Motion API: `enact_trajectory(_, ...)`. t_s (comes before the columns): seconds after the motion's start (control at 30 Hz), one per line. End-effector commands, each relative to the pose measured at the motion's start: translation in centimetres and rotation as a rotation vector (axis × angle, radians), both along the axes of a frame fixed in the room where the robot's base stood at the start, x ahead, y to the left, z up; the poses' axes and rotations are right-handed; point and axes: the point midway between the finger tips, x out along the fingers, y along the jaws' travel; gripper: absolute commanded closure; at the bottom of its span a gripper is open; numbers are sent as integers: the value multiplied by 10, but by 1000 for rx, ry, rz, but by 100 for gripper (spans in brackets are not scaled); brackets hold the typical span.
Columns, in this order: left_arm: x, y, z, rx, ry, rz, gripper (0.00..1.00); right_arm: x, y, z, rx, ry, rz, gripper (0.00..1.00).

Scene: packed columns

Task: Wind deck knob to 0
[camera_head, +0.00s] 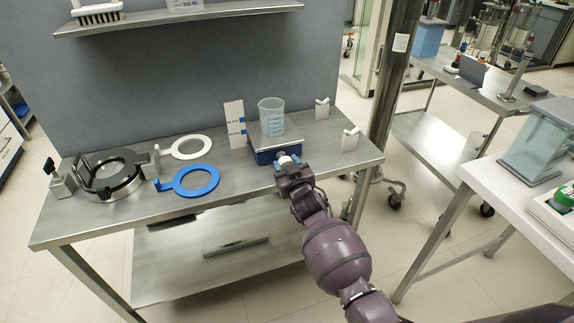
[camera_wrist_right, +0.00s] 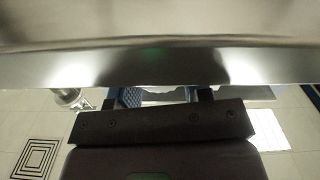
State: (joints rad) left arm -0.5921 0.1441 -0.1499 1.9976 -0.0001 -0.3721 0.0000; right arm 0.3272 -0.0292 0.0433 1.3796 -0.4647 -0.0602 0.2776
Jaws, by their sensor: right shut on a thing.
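A blue deck unit (camera_head: 262,154) with a pale flat top stands near the front edge of the steel table. A clear beaker (camera_head: 271,118) with blue marks stands on it. The deck knob (camera_head: 285,160), a small white and blue piece, shows at the unit's front. My right gripper (camera_head: 288,165) reaches it from the front and is shut on it. In the right wrist view, a pale piece lies between the fingers (camera_wrist_right: 165,95); the knob's pointer and scale cannot be read. My left gripper is not in view.
The steel table (camera_head: 225,200) also holds a blue ring (camera_head: 203,191), a white ring (camera_head: 205,146), a round clamp fixture (camera_head: 108,185), a marked white card (camera_head: 235,122) and two white holders (camera_head: 350,140) at right. A shelf (camera_head: 160,22) hangs above. A white table (camera_head: 490,195) stands right.

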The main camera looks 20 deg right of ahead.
Motion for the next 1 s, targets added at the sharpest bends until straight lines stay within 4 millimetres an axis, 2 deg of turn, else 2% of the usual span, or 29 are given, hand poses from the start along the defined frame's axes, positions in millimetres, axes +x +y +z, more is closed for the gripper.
enact_trajectory(0.3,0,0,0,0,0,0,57,0,1,0,-108,-5,0,78)
enact_trajectory(0.77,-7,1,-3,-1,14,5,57,0,0,0,-124,-4,0,78)
enact_trajectory(0.8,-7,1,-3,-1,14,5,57,0,0,0,-124,-4,0,49)
enact_trajectory(0.83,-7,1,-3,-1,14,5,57,0,0,0,-124,-4,0,44)
enact_trajectory(1.0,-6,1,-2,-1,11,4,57,0,0,0,-122,-4,0,44)
